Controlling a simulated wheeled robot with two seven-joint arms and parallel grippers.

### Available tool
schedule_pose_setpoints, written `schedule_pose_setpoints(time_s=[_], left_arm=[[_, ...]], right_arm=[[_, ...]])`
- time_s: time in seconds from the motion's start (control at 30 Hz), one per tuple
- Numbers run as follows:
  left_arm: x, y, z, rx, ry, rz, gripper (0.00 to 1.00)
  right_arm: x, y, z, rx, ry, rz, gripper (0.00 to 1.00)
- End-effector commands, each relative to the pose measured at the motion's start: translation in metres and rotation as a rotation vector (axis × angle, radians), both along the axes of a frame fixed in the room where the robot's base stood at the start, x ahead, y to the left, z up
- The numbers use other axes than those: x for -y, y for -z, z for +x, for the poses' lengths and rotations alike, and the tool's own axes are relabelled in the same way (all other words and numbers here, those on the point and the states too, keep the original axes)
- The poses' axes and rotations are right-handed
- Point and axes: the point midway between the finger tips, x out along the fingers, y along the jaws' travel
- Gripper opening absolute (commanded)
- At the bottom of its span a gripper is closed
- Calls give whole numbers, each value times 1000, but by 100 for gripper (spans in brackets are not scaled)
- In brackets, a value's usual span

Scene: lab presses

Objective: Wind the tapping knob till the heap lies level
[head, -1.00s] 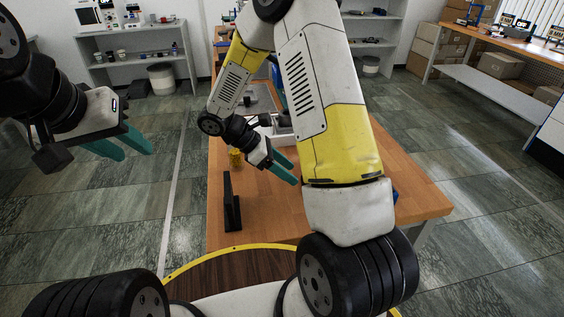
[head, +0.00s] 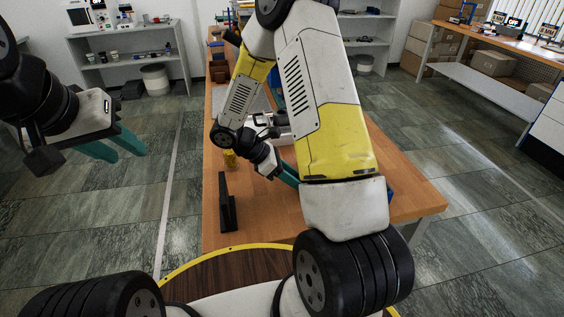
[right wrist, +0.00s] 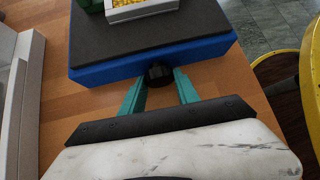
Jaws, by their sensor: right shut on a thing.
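A blue box-shaped base with a dark top pad (right wrist: 150,47) stands on the wooden bench in the right wrist view. A black knob (right wrist: 158,74) sticks out of its near side. A white tray (right wrist: 143,14) on the pad holds a yellow granular heap (right wrist: 126,3), cut off by the top edge, so its level cannot be judged. My right gripper (right wrist: 160,82) is shut on the knob, one teal finger on each side. In the head view this gripper (head: 290,174) is partly behind my own arm. My left gripper (head: 128,149) is open and empty over the floor.
The wooden bench (head: 262,212) carries a black upright stand (head: 227,205) and a small yellow object (head: 229,158) near its left edge. Shelves stand along the back wall. The floor left of the bench is clear.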

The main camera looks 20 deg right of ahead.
Motion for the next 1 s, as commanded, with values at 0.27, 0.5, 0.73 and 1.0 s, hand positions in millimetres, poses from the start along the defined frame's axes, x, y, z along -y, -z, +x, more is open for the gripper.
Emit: schedule_pose_setpoints(time_s=[0.27,0.5,0.73,1.0], left_arm=[[0,0,0,0,0,0,36],[0,0,0,0,0,0,36],[0,0,0,0,0,0,36],[0,0,0,0,0,0,36]], right_arm=[[-1,-1,-3,133,-6,-11,0],[0,-1,-5,327,-3,-23,0],[0,-1,-5,378,2,-23,0],[0,0,-5,377,2,-22,49]])
